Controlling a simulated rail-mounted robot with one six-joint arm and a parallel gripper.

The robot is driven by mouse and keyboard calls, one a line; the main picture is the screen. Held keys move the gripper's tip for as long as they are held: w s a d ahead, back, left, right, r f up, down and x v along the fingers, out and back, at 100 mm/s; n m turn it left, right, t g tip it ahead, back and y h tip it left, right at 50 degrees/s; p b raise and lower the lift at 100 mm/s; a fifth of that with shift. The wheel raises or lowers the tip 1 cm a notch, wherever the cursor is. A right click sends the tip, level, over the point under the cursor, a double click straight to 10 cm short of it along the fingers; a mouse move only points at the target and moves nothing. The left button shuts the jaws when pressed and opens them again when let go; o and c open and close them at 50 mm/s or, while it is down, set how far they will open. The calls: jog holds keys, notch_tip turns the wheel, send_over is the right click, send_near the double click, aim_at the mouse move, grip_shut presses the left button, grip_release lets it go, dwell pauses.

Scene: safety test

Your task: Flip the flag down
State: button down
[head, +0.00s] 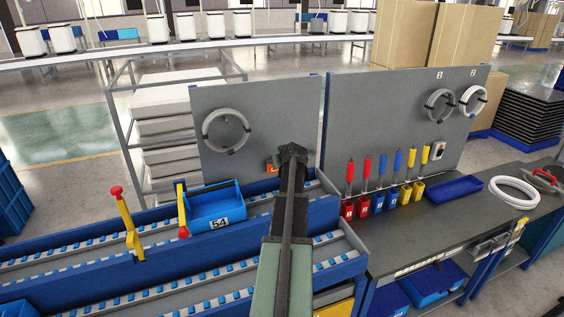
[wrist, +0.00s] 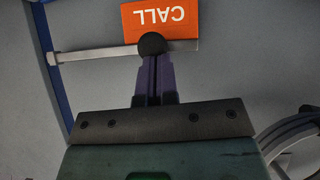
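The flag is an orange plate marked CALL (wrist: 160,17), which appears upside down at the top of the wrist view. It sits by a thin grey bar (wrist: 100,53) that runs across in front of the grey panel. In the head view, a small orange patch of it (head: 270,168) shows just left of my gripper (head: 291,152). In the wrist view, my gripper (wrist: 152,58) has its dark fingers close together. Their tips meet a round black knob (wrist: 152,43) at the bar. I cannot tell whether they touch or grip it.
A blue bin marked 54 (head: 215,207) sits on the roller lanes at left. Yellow levers with red knobs (head: 128,225) stand nearby. A grey panel with a coiled ring (head: 226,131) is behind. The bench at right holds screwdrivers (head: 367,170) and a blue tray (head: 454,188).

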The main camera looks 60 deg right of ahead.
jog(key=w+r+p+v, duration=0.2)
jog(key=p+v, duration=0.7)
jog(key=v, duration=0.3)
jog(key=shift+s+r+p, duration=0.2)
jog(key=shift+r+p, duration=0.1)
jog(key=shift+r, duration=0.05)
jog(key=shift+a, duration=0.1)
jog(key=w+a+f+g+y+b, duration=0.2)
jog(key=w+a+f+y, duration=0.15)
jog(key=a, duration=0.65)
jog(key=w+a+f+g+y+b, duration=0.1)
jog(key=w+a+f+y+b, duration=0.3)
jog(key=a, duration=0.7)
jog(key=w+a+f+g, duration=0.2)
jog(key=a+f, duration=0.3)
jog(key=a, duration=0.5)
jog(key=w+a+f+n+g+b, duration=0.1)
jog(key=a+f+n+b, duration=0.2)
jog(key=a, duration=1.2)
jog(key=w+a+f+n+g+b, duration=0.1)
jog(key=a+n, duration=0.4)
jog(key=a, duration=1.1)
notch_tip(320, 180, down, 2)
jog(key=shift+w+f+b, duration=0.2)
jog(key=shift+w+b, duration=0.4)
jog(key=shift+b, duration=0.35)
